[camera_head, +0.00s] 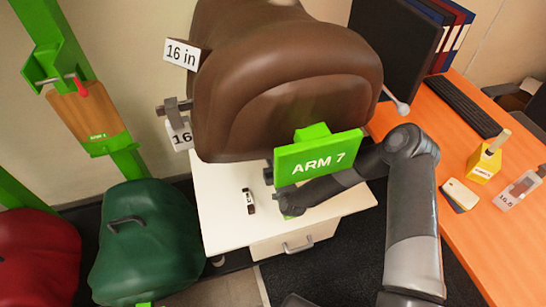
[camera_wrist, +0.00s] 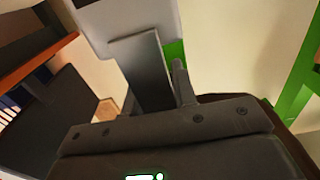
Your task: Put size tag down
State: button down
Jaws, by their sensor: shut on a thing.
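A white size tag reading "16" (camera_head: 181,135) hangs at the left side of the brown saddle (camera_head: 275,70), clear of the white cabinet top. My gripper (camera_head: 174,107) shows there only as grey fingers just above the tag, shut on it; the saddle hides the hand. In the wrist view the pale plate of the tag (camera_wrist: 130,20) is at the top, at the end of my grey fingers (camera_wrist: 160,75). Its printed face is not readable there. A white label reading "16 in" (camera_head: 181,54) is on the saddle's upper left.
The white cabinet (camera_head: 225,220) below has a small black-and-white item (camera_head: 249,201) on top. The orange desk (camera_head: 480,235) holds a "16.5" tag (camera_head: 518,190) and yellow block (camera_head: 485,163). Green (camera_head: 145,245) and red (camera_head: 35,260) saddles stand left.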

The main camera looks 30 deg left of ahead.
jog(key=shift+f, duration=0.1)
jog(key=c, duration=1.2)
grip_release()
jog(key=shift+o, duration=0.2)
jog(key=v, duration=1.2)
